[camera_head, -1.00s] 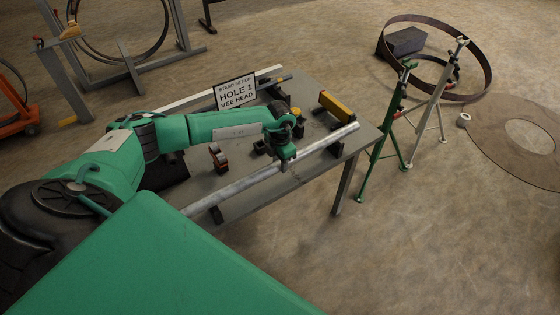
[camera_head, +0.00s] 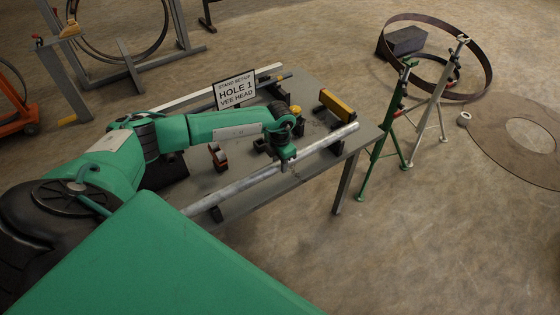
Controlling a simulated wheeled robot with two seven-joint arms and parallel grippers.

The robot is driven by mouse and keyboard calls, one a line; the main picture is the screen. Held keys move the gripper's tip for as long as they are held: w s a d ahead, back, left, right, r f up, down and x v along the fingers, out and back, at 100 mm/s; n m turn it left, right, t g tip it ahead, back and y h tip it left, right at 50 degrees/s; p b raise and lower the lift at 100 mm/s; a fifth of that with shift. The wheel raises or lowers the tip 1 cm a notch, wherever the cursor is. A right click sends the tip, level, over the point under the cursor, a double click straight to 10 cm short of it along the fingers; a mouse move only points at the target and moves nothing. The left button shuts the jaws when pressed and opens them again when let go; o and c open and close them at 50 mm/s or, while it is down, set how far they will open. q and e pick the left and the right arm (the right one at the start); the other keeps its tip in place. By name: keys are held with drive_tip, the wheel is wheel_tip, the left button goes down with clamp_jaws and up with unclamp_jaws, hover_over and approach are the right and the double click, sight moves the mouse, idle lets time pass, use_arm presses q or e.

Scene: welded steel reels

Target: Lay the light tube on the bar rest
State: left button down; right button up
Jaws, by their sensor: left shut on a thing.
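A long pale grey tube (camera_head: 238,186) runs slantwise along the front side of the steel table. My left gripper (camera_head: 284,165) reaches down from above and is shut on this tube between its middle and its right end. Dark blocks show under the tube, one near the left (camera_head: 215,213) and one near the right (camera_head: 336,147); I cannot tell whether the tube touches them. No part is clearly marked as the bar rest. Two stands, one green (camera_head: 381,140) and one cream (camera_head: 437,100), stand on the floor right of the table. My right gripper is not in view.
Front floor is clear.

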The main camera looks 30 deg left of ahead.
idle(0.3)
use_arm(q)
drive_tip(key=c, duration=0.9)
unclamp_jaws()
drive_tip(key=shift+f, duration=0.15)
drive_tip(key=o, duration=0.8)
drive_tip(key=shift+o, duration=0.5)
